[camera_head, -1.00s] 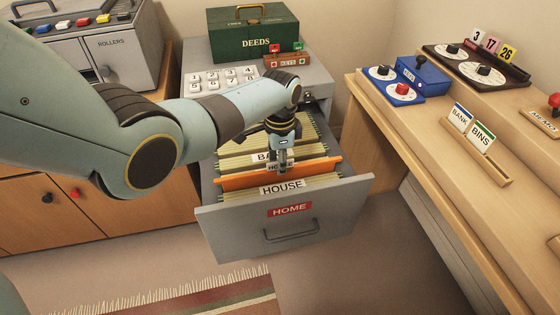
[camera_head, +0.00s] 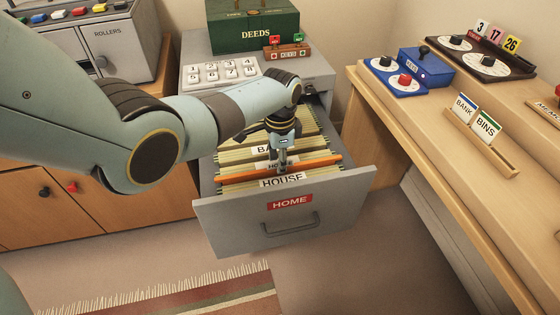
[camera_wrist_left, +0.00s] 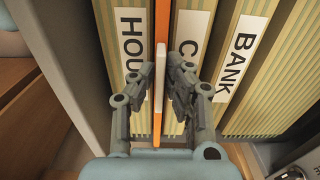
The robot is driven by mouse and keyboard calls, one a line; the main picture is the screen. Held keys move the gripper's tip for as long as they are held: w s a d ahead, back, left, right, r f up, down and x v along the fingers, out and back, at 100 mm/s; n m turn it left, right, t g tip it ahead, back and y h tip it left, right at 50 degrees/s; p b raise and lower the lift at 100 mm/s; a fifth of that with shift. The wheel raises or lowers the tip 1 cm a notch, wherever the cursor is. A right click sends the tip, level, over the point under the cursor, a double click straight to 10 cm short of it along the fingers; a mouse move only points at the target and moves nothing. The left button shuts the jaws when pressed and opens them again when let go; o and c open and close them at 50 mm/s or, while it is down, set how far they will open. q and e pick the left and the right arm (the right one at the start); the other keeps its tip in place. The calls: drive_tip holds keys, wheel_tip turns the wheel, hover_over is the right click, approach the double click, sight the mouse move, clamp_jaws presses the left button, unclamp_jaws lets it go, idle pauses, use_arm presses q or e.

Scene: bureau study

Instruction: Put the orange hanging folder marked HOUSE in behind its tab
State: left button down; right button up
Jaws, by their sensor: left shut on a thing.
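The orange folder (camera_head: 318,162) stands upright in the open drawer marked HOME (camera_head: 345,202), just behind the HOUSE tab (camera_head: 283,181). Only a narrow orange strip of it shows above the files. My left gripper (camera_head: 281,167) points down and is shut on its top edge near the middle. In the left wrist view the folder (camera_wrist_left: 162,30) is a thin orange line between the HOUSE tab (camera_wrist_left: 130,40) and a tab starting with C (camera_wrist_left: 190,35); the fingers (camera_wrist_left: 161,75) close on it from both sides. Its lower part is hidden. My right gripper is out of view.
The BANK tab (camera_wrist_left: 235,55) stands farther back in the drawer. A green DEEDS box (camera_head: 280,38) and a keypad (camera_head: 220,72) sit on the cabinet top. A desk (camera_head: 440,150) with dials and BANK and BINS cards stands at the right.

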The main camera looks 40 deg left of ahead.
use_arm(q)
drive_tip(key=shift+f+b, duration=0.4)
drive_tip(key=shift+f, duration=0.2)
drive_tip(key=c, duration=1.3)
unclamp_jaws()
drive_tip(key=shift+o, duration=0.2)
drive_tip(key=shift+r, duration=0.1)
wheel_tip(320, 180, up, 12)
